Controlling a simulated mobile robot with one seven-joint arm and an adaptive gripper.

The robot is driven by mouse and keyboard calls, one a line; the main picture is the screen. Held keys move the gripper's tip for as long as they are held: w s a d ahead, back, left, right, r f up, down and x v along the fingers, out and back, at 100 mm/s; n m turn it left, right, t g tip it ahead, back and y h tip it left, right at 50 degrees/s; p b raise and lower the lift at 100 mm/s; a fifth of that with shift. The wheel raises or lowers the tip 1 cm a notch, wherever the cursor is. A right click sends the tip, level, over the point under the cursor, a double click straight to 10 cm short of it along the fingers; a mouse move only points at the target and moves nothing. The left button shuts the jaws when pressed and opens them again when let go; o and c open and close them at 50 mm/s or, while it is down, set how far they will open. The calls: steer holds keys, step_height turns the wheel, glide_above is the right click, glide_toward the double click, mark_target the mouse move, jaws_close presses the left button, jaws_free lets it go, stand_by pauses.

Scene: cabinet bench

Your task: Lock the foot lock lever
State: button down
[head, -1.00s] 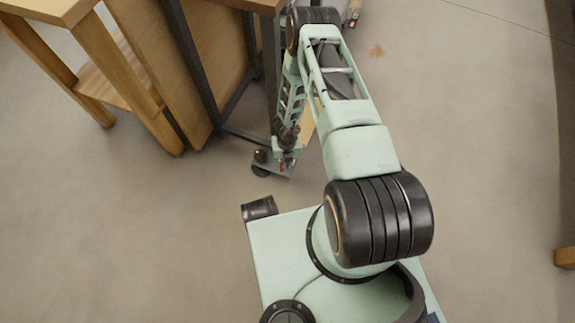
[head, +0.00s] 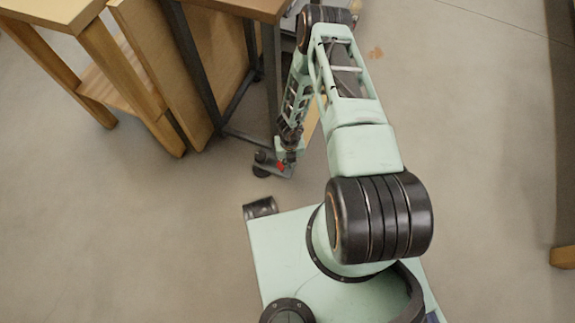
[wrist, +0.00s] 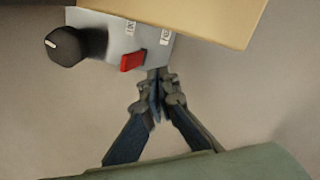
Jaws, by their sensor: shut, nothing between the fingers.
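The foot lock lever is a small red tab (wrist: 133,60) on a grey plate (wrist: 118,40) in the wrist view, with small white labels beside it. A black round knob or caster (wrist: 66,46) sits at the plate's left end. In the head view the red lever (head: 281,167) shows low by the dark metal leg, near the floor. My gripper (wrist: 153,78) is shut and empty. Its fingertips are just right of the red lever and slightly below it in the wrist view. I cannot tell whether they touch the plate. In the head view my gripper (head: 290,157) partly covers the plate.
A dark metal frame (head: 238,133) and wooden bench (head: 140,80) stand at the upper left, close to my arm. A wooden board (wrist: 200,15) overhangs the plate. Another wooden piece (head: 564,256) stands at the right edge.

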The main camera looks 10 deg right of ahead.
step_height(320, 180, up, 7)
steer(key=p, duration=0.5)
steer(key=shift+f, duration=0.1)
stand_by(0.5)
